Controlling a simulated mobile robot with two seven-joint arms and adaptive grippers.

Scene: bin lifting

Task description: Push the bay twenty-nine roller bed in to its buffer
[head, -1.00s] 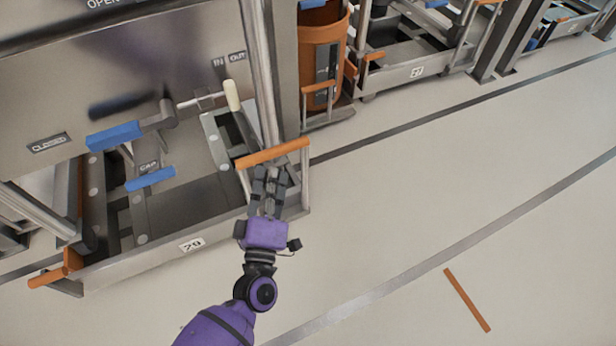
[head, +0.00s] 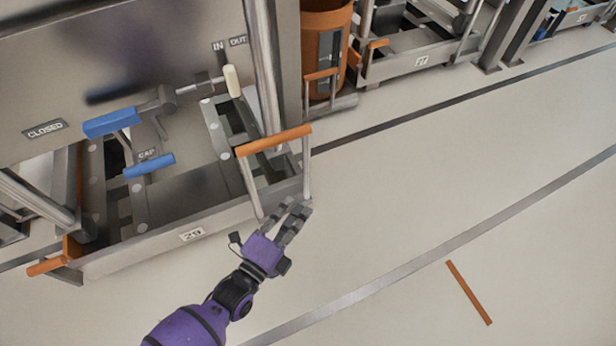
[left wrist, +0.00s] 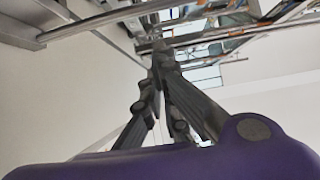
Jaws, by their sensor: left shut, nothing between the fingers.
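The bay twenty-nine roller bed (head: 130,258) is a grey metal frame with a "29" label (head: 192,234) on its front rail, low under a large grey panel. An orange-topped handle (head: 274,140) stands on two metal posts at its right front corner. My left gripper (head: 298,206) is shut and empty, low in front of the handle's posts. I cannot tell whether it touches the bed's corner. In the left wrist view its fingers (left wrist: 158,65) point toward metal rails. My right gripper is not in view.
A blue lever (head: 112,122) and a blue "CAP" handle (head: 149,165) sit above the bed. A white-knobbed rod (head: 232,82) is by the IN/OUT labels. An orange bin (head: 322,45) and bay 77 (head: 420,62) stand behind. The floor to the right is clear, with an orange strip (head: 468,292).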

